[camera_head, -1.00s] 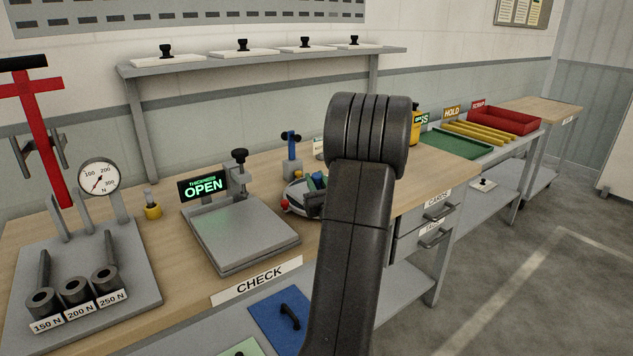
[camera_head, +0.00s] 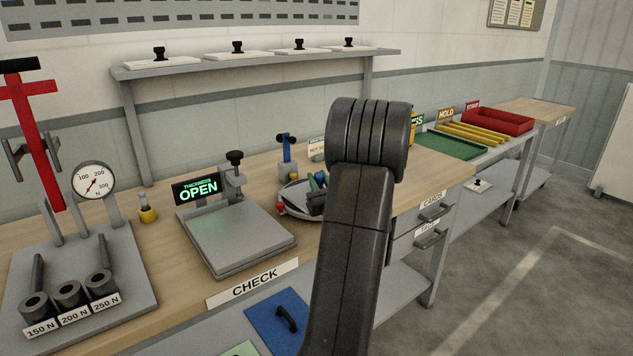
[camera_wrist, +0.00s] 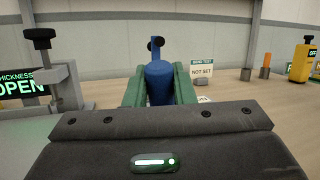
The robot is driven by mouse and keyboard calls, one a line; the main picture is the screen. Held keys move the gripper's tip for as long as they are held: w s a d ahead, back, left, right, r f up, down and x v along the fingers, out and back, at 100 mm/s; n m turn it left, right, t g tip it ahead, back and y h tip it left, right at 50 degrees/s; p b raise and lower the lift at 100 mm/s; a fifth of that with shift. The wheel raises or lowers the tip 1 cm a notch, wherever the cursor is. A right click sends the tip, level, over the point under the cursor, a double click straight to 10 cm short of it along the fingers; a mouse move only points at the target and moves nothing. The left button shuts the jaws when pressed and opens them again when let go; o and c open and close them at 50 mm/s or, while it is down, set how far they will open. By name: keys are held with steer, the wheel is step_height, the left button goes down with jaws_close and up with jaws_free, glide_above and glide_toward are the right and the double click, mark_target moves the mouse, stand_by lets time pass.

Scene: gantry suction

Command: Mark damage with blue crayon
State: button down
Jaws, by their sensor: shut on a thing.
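My gripper (camera_wrist: 159,88) shows in the wrist view with two green fingers shut on the blue crayon (camera_wrist: 158,86), which stands out between them. In the head view the gripper (camera_head: 318,183) is partly hidden behind my dark arm, at the right side of a round grey dish (camera_head: 295,211). Red and yellow pieces show at the dish's edge. Whether the crayon is clear of the dish I cannot tell. No damage mark is visible. A grey thickness checker (camera_head: 237,240) with a bare plate and a green "OPEN" display stands left of the dish.
A blue stand with a black top (camera_head: 286,148) is behind the dish. A force gauge rig (camera_head: 80,260) with weights is at the left. Green (camera_head: 455,146), yellow and red trays are at the right. A shelf (camera_head: 260,60) runs above the bench.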

steer(key=shift+w+d+f, duration=0.1)
steer(key=shift+w+d, duration=0.6)
steer(key=shift+d, duration=0.3)
stand_by(0.3)
step_height(320, 180, up, 7)
steer(key=p, duration=0.3)
stand_by(0.5)
